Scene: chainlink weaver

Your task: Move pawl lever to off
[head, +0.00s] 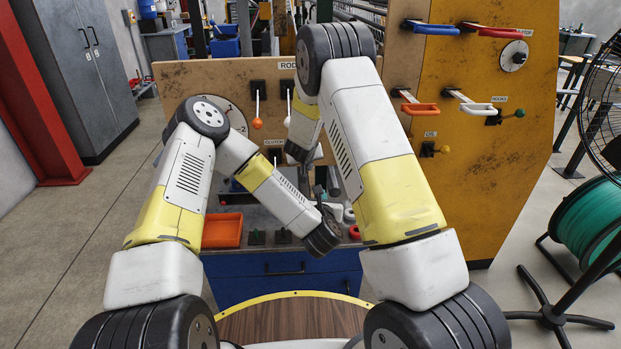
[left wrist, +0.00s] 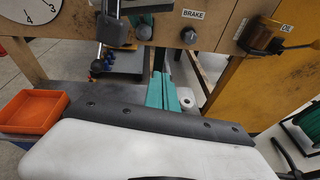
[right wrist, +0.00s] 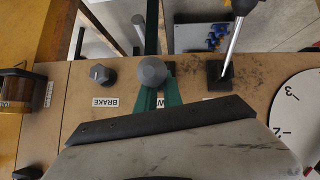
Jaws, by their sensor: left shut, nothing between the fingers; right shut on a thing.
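In the right wrist view, which is upside down, a lever with a round grey knob (right wrist: 151,70) stands out from the panel. A partly hidden label behind it shows a "W"; I take it for the pawl lever. The teal fingers of my right gripper (right wrist: 159,92) are shut on this knob, one on each side. My left gripper (left wrist: 162,88) is shut and empty, below the panel in the left wrist view, apart from the levers. In the head view my arms hide both grippers' fingertips and the pawl lever.
A metal-shafted lever (right wrist: 233,45) stands beside the held knob, and the brake knob (right wrist: 102,74) is on its other side. The wooden panel (head: 180,80) also carries an orange-knobbed lever (head: 257,122). An orange tray (head: 222,230) lies on the bench. A yellow cabinet (head: 480,150) stands right.

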